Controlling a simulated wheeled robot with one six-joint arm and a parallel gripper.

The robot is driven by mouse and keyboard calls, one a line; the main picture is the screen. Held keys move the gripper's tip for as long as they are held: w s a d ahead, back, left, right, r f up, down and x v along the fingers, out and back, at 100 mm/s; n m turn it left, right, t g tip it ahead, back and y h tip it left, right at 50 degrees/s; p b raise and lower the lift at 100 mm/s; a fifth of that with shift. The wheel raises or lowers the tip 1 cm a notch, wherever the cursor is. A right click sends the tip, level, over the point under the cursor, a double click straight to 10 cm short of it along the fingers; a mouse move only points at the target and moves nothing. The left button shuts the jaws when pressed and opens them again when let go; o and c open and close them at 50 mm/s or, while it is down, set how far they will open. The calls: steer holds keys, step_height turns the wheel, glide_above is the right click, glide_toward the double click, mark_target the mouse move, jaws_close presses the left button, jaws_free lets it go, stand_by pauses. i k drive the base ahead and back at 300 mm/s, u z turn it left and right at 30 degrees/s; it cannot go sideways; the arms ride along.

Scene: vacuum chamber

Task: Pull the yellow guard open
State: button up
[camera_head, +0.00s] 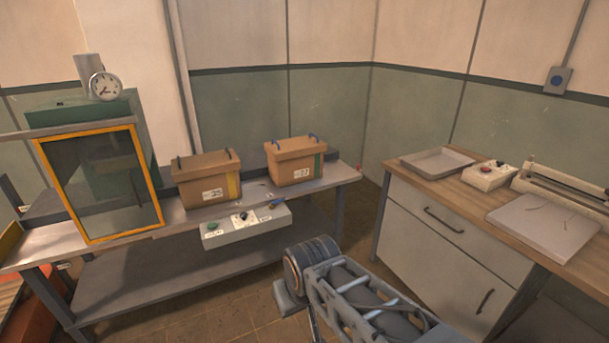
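The yellow guard (149,180) is an upright yellow-orange frame around a dark see-through panel. It stands at the left, at the front edge of a grey metal bench (200,285). A green machine housing (125,157) with a round dial gauge (105,86) on top is behind it. I cannot tell from this view whether the guard is fully shut. My arm shows at the bottom middle, well to the right of the guard and apart from it. My gripper's fingers cannot be made out.
Two lidded brown boxes (205,192) (296,173) stand on the bench right of the guard. A grey control box (245,227) with knobs is at its front edge. A cabinet (437,241) with a wooden top is at the right. Floor shows between bench and cabinet.

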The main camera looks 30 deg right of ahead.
mark_target(37, 142)
steer(key=k, duration=0.35)
steer(key=u, duration=1.3)
steer(key=i, duration=2.05)
steer(key=z, duration=0.45)
